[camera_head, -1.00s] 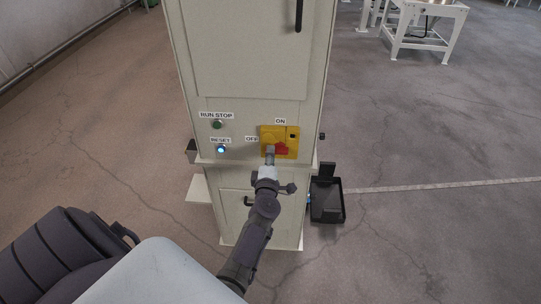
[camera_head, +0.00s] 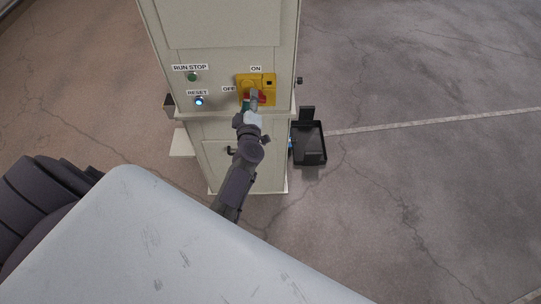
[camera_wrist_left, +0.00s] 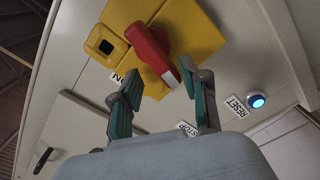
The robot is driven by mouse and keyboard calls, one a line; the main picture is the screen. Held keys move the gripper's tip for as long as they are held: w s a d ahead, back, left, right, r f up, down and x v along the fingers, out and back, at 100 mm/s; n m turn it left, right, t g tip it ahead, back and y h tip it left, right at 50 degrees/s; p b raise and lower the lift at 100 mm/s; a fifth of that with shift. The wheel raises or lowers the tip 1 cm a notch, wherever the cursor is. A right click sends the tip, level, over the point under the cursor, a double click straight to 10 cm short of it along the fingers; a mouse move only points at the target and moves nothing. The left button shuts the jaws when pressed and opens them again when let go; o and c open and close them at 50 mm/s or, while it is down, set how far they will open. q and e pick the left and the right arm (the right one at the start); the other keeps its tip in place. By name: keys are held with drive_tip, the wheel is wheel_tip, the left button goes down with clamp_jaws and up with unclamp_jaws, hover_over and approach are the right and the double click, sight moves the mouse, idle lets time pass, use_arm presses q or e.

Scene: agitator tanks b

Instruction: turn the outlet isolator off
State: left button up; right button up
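The outlet isolator is a yellow unit (camera_head: 270,85) with a red handle (camera_head: 262,99) on the cabinet front, between the ON label (camera_head: 256,69) and the OFF label (camera_head: 229,89). My left gripper (camera_head: 250,100) is at the handle and covers part of it. In the left wrist view the red handle (camera_wrist_left: 150,48) slants across the yellow plate (camera_wrist_left: 188,30). The left gripper's fingers (camera_wrist_left: 160,88) are apart there, with the handle's near end between their tips, closer to the right-hand finger. Contact is unclear, and so is the handle's exact setting. My right gripper is out of view.
A green RUN STOP button (camera_head: 192,77) and a lit blue RESET button (camera_head: 199,101) sit left of the isolator. A black tray (camera_head: 322,158) stands beside the cabinet (camera_head: 215,60) on the right. The floor further right is clear.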

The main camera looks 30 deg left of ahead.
use_arm(q)
drive_tip(key=m, duration=0.3)
drive_tip(key=d+m, duration=0.1)
drive_tip(key=m, duration=0.3)
drive_tip(key=w+r+m, duration=0.1)
drive_tip(key=m, duration=0.3)
drive_tip(key=shift+d+r, duration=0.1)
drive_tip(key=shift+d, duration=0.25)
drive_tip(key=p+v, duration=0.6)
drive_tip(key=v, duration=0.8)
drive_tip(key=s+d+f+m+g+h+b, duration=0.1)
drive_tip(key=s+d+f+m+h, duration=0.1)
drive_tip(key=f, duration=0.5)
drive_tip(key=s+d+f+m+g+h, duration=0.1)
drive_tip(key=s+d+f+m+h, duration=0.1)
drive_tip(key=f, duration=0.6)
drive_tip(key=s+d+f+m+g+h+b, duration=0.1)
drive_tip(key=s+d+f+m+h, duration=0.2)
drive_tip(key=f, duration=0.5)
drive_tip(key=shift+s+d+f+h+b, duration=0.15)
drive_tip(key=shift+s+d+h+b, duration=0.35)
drive_tip(key=shift+d+h, duration=0.7)
drive_tip(key=shift+s+d, duration=0.1)
drive_tip(key=shift+d, duration=0.05)
